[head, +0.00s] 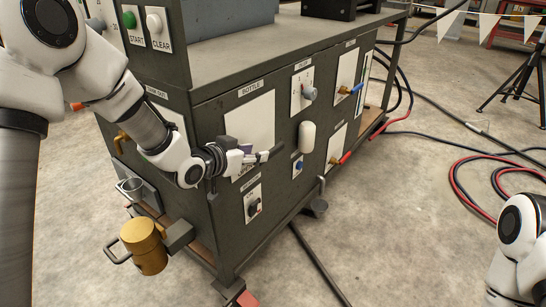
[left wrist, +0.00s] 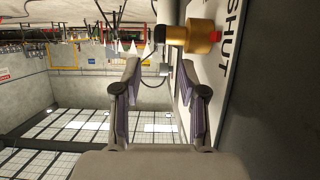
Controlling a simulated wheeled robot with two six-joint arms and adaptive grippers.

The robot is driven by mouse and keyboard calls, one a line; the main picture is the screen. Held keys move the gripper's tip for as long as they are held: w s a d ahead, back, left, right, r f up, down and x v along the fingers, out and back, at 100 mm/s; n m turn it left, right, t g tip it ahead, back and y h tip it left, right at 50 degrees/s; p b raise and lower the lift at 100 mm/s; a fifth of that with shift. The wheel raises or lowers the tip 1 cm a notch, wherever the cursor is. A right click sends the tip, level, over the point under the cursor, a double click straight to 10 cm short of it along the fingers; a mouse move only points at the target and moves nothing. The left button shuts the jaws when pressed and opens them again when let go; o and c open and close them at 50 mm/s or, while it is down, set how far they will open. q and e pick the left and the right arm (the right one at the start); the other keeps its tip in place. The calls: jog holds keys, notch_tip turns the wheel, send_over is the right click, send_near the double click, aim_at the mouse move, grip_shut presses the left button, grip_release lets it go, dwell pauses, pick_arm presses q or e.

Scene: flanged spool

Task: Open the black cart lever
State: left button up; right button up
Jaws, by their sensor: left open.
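The black lever (head: 270,153) sticks out from the side panel of the dark grey cart, just right of my left gripper (head: 248,155) in the head view. In the left wrist view, a brass valve body (left wrist: 202,36) with a black part (left wrist: 178,34) stands on a white plate marked SHUT, past the fingertips and toward the right finger. My left gripper (left wrist: 160,72) is open, with nothing held between its fingers. In the head view the gripper and wrist hide part of the valve and its plate. My right gripper is out of view.
The cart panel also carries a blue-handled valve (head: 356,88), a red-handled valve (head: 345,158), a white rounded part (head: 307,136) and a knob (head: 254,208). A brass cylinder (head: 143,245) projects at the near corner. Cables (head: 470,180) lie on the floor at right.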

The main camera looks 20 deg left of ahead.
aim_at(271, 150)
pick_arm(q)
jog(key=b+x, duration=0.1)
jog(key=x, duration=0.6)
jog(key=shift+w+f+b, duration=0.15)
jog(key=shift+f+b, duration=0.15)
jog(key=shift+b, duration=0.05)
jog(key=shift+w+d, duration=0.15)
jog(key=shift+w, duration=0.2)
grip_shut()
